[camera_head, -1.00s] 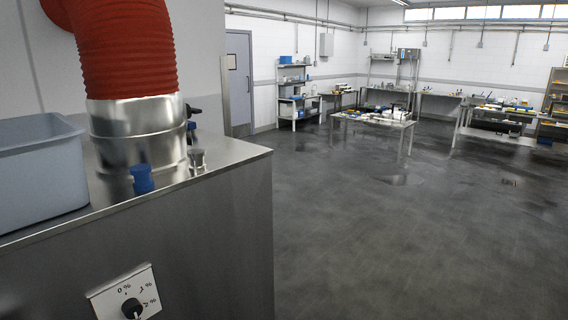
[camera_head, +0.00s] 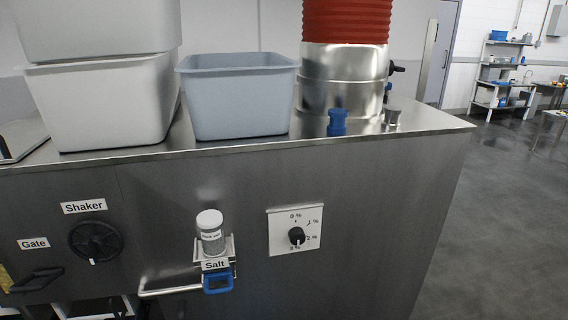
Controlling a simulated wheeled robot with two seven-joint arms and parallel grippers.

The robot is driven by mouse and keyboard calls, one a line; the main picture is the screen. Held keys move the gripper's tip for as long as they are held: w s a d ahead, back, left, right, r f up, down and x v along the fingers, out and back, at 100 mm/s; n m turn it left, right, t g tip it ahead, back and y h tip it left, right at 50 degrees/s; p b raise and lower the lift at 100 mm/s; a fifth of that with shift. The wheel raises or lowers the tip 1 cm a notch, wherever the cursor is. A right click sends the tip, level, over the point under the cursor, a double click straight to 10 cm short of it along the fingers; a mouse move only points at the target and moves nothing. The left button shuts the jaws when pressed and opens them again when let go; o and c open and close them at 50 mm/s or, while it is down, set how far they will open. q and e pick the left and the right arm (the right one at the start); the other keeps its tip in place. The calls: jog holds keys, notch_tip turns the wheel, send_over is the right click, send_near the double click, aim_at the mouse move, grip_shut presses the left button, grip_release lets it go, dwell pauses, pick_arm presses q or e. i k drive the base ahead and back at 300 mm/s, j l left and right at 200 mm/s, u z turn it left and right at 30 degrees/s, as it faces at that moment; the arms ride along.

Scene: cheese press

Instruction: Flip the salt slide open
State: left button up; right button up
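The salt slide (camera_head: 218,282) is a small blue-framed piece below the "Salt" label (camera_head: 215,265) on the steel front panel. Whether it is open or shut I cannot tell. A salt jar (camera_head: 211,232) with a pale lid stands tilted in a holder just above the label. A metal tube (camera_head: 168,291) runs left from the slide. Neither of my grippers shows in the head view.
A percent dial (camera_head: 296,236) is right of the salt holder. The Shaker knob (camera_head: 95,241) and Gate handle (camera_head: 36,280) are on the left. A grey-blue tub (camera_head: 238,100), white tubs (camera_head: 100,105) and a red hose (camera_head: 346,20) stand on top. Open floor lies right.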

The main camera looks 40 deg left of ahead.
aim_at(227, 275)
jog(key=u, duration=1.65)
